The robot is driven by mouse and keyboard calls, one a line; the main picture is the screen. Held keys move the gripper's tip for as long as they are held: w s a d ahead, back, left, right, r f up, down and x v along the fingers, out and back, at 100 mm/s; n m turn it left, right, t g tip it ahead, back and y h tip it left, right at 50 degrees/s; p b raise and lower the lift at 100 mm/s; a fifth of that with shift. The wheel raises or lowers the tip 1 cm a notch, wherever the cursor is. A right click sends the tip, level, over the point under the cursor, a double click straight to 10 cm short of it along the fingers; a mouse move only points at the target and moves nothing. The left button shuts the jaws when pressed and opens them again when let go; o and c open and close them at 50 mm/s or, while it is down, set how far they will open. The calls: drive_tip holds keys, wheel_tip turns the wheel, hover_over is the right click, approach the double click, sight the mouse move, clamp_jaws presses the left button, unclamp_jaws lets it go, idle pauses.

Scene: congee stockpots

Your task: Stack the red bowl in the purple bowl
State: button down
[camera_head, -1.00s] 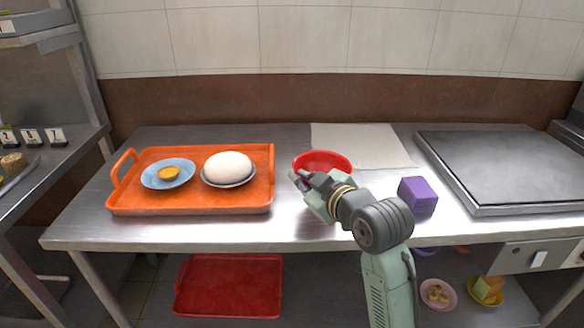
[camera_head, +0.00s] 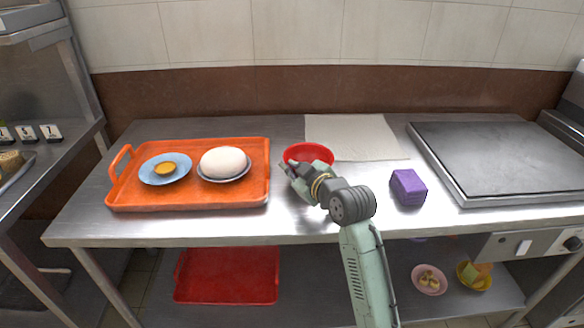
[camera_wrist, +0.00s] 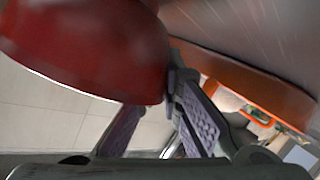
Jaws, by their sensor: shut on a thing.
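The red bowl (camera_head: 308,152) is upright at the middle of the steel table, right of the orange tray. My gripper (camera_head: 287,169) is at its near left rim. In the wrist view the red bowl (camera_wrist: 90,50) fills the upper left and its rim meets the fingers of my gripper (camera_wrist: 160,115), which is shut on it. I cannot tell whether the bowl is lifted off the table. A small purple patch (camera_head: 418,239) shows just under the table's front edge; it may be the purple bowl, mostly hidden.
The orange tray (camera_head: 122,199) holds a blue plate (camera_head: 150,176) and a bowl with a white mound (camera_head: 223,162). A purple block (camera_head: 408,187) stands right of my arm. A griddle (camera_head: 480,160) is farther right. Pink (camera_head: 429,280) and yellow (camera_head: 474,277) bowls are on the lower shelf.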

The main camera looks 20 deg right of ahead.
drive_tip(key=shift+f, duration=0.1)
drive_tip(key=c, duration=1.7)
unclamp_jaws()
